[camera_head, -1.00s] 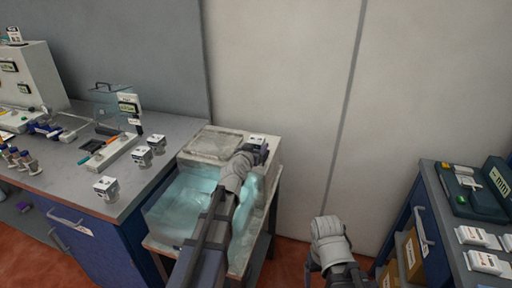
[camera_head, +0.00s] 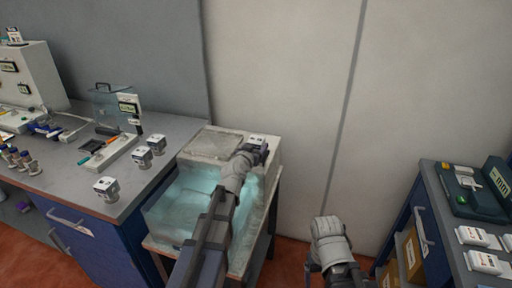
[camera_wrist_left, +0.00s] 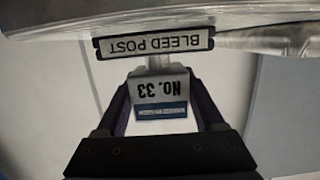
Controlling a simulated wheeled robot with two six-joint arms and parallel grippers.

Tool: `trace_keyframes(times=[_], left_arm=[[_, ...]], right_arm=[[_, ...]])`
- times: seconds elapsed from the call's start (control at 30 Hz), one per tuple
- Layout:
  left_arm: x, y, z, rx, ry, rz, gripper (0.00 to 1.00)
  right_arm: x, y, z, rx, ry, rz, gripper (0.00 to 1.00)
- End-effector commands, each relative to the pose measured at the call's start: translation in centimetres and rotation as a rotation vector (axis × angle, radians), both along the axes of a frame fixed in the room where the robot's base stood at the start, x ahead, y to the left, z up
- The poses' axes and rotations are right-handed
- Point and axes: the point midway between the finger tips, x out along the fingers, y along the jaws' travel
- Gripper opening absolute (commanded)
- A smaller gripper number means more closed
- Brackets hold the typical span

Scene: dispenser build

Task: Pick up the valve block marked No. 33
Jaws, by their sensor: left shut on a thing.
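The valve block marked No. 33 (camera_wrist_left: 160,92) is white with a blue strip, and its marking shows upside down in the left wrist view. It sits between the two dark fingers of my left gripper (camera_wrist_left: 160,112), which is shut on it. A post with a BLEED POST label (camera_wrist_left: 155,44) is right at the block's far side. In the head view my left gripper (camera_head: 258,150) is at the back right of the water tank, and a small white top of the block (camera_head: 257,139) shows just behind it. My right wrist (camera_head: 329,238) is low at centre right; its fingers cannot be made out.
The water tank (camera_head: 160,214) stands beside the grey bench (camera_head: 135,186). Several white blocks, one of them at the front (camera_head: 106,189), stand on the bench's right part. A blue cabinet (camera_head: 424,222) with a dark green device (camera_head: 478,196) is at right. A pale wall is close behind.

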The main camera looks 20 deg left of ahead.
Motion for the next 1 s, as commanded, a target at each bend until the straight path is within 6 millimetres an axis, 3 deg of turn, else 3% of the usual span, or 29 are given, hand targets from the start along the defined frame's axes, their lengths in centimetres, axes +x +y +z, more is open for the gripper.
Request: trace_keyframes(times=[0.37, 1.0], left_arm=[[0.0, 0.0, 1.4, 0.000, -0.001, 0.001, 0.00], [0.0, 0.0, 9.7, 0.000, 0.000, 0.001, 0.00]], right_arm=[[0.0, 0.0, 1.4, 0.000, 0.000, 0.000, 0.82], [0.0, 0.0, 9.7, 0.000, 0.000, 0.000, 0.82]])
